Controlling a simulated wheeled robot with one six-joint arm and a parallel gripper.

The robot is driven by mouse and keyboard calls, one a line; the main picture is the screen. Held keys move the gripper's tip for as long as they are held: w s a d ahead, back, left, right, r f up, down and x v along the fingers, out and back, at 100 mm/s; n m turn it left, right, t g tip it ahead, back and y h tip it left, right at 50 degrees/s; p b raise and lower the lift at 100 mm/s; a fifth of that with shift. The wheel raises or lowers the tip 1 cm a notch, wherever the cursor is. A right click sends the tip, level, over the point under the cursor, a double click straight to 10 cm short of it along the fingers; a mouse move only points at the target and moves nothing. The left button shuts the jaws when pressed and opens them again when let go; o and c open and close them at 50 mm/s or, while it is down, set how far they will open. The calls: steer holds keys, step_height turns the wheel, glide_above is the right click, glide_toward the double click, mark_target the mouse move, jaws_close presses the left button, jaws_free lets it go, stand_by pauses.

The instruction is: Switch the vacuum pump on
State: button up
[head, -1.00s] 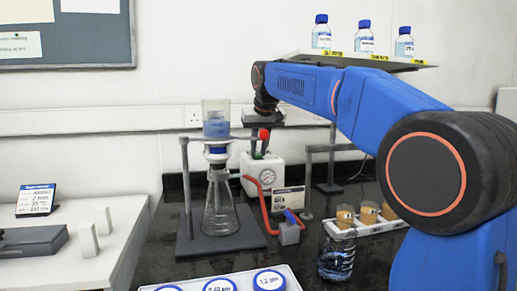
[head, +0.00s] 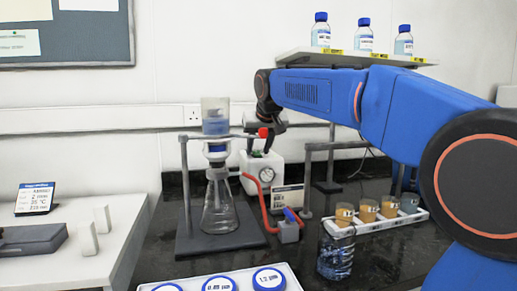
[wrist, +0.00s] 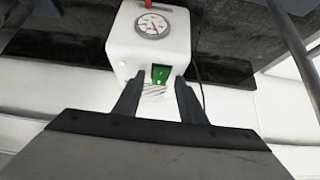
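The vacuum pump (head: 262,172) is a white box with a round gauge on its front, on the dark bench behind the filter flask.
A glass filter flask (head: 219,206) on a stand is left of the pump, with a red hose (head: 258,205) between. A rack of small containers (head: 390,222) and a beaker (head: 336,252) stand at right. A bottle shelf (head: 340,60) hangs above my arm.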

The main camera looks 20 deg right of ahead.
steer(key=v, duration=1.7)
steer(key=shift+s, duration=0.2)
steer(key=shift+r, duration=0.1)
